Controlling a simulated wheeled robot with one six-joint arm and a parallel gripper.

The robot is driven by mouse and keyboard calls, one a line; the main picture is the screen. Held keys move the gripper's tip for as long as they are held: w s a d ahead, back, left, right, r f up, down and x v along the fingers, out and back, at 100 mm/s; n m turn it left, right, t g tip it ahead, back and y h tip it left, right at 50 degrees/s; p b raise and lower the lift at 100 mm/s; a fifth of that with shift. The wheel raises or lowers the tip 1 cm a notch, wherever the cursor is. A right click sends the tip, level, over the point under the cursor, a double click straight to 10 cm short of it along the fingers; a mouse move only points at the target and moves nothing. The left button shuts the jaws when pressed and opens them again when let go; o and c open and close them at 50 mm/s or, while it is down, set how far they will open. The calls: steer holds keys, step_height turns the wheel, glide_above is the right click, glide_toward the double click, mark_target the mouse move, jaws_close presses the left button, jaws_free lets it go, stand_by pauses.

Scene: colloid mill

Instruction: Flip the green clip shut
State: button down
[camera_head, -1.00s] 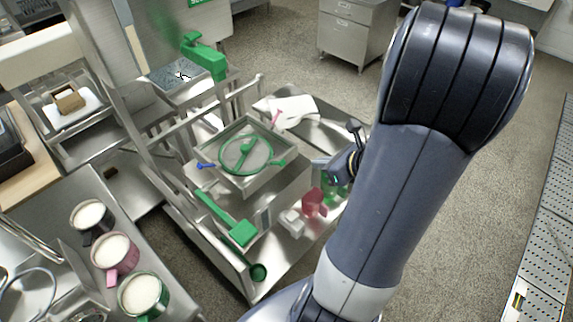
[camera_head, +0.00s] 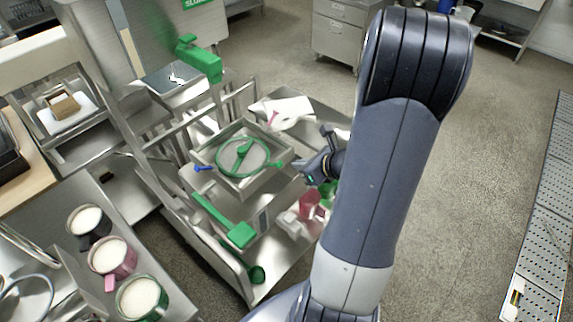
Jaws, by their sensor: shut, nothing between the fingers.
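The green clip (camera_head: 275,164) is a small lever at the right side of the round green-rimmed lid (camera_head: 241,157) on the square steel housing. It sticks outward to the right, away from the lid. My gripper (camera_head: 303,171) is shut and empty, just right of the green clip, with a small gap seeming to lie between them. A blue clip (camera_head: 203,168) sticks out at the lid's left, and a pink clip (camera_head: 272,118) stands out at the back.
A red cup (camera_head: 309,204) stands below my gripper, with green items partly hidden by my arm. Three cups (camera_head: 112,258) stand on the left bench. A green handle (camera_head: 201,60) is behind.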

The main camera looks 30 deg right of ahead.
mark_target(281, 166)
steer(key=x, duration=0.6)
steer(key=shift+w+a+f, duration=0.15)
steer(key=shift+w+f, duration=0.05)
steer(key=shift+w, duration=0.05)
steer(key=b+x, duration=0.3)
steer(key=shift+f, duration=0.3)
steer(key=shift+b+x, duration=0.75)
steer(key=shift+x, duration=0.05)
steer(key=shift+w+r, duration=0.1)
steer(key=shift+r, duration=0.1)
